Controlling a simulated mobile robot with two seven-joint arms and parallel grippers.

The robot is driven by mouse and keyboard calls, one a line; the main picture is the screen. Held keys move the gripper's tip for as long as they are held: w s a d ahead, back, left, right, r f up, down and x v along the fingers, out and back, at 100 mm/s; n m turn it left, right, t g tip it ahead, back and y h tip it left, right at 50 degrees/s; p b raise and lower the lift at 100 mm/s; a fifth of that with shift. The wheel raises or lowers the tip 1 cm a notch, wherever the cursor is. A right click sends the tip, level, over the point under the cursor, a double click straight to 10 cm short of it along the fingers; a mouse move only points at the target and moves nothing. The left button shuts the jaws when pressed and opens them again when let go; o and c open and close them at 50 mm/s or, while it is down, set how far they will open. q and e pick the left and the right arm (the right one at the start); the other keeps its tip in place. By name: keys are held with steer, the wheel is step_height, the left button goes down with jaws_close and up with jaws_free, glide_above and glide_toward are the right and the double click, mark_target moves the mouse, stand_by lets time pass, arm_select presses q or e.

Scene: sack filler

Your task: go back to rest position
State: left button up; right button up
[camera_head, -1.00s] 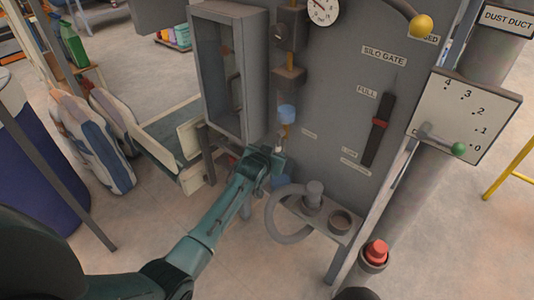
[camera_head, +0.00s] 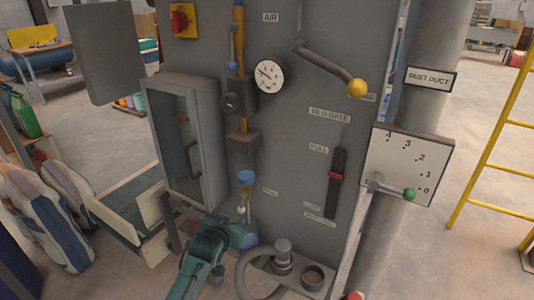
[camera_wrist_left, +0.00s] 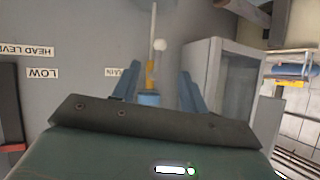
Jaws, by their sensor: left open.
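My left arm, teal, comes in from the bottom of the head view. Its gripper (camera_head: 246,232) is low in front of the grey machine panel, just below a small blue cup-like part (camera_head: 247,177) on the yellow pipe. In the left wrist view the two blue fingers of the left gripper (camera_wrist_left: 158,85) stand apart with nothing held between them. A blue part (camera_wrist_left: 149,98) and the yellow pipe show in the gap beyond; I cannot tell how far off they are. My right gripper is not in view.
A grey cabinet (camera_head: 188,140) and a pale-sided trough (camera_head: 130,215) are left of the arm. A grey hose (camera_head: 243,275) curves close to its right. The yellow-knobbed lever (camera_head: 356,88) and green-knobbed dial lever (camera_head: 409,194) are farther right. Filled sacks (camera_head: 45,215) stand at left.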

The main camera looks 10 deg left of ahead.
arm_select(q)
steer(key=s+d+f+h, duration=0.1)
steer(key=s+f, duration=0.2)
steer(key=s, duration=0.7)
steer(key=s+d+f+g+h, duration=0.1)
steer(key=s+f, duration=0.2)
steer(key=s, duration=0.7)
steer(key=s+d+f+m+g+h, duration=0.1)
steer(key=s+f, duration=0.2)
steer(key=s, duration=0.7)
steer(key=shift+d, duration=0.4)
steer(key=shift+s+f, duration=0.1)
steer(key=shift+a, duration=0.1)
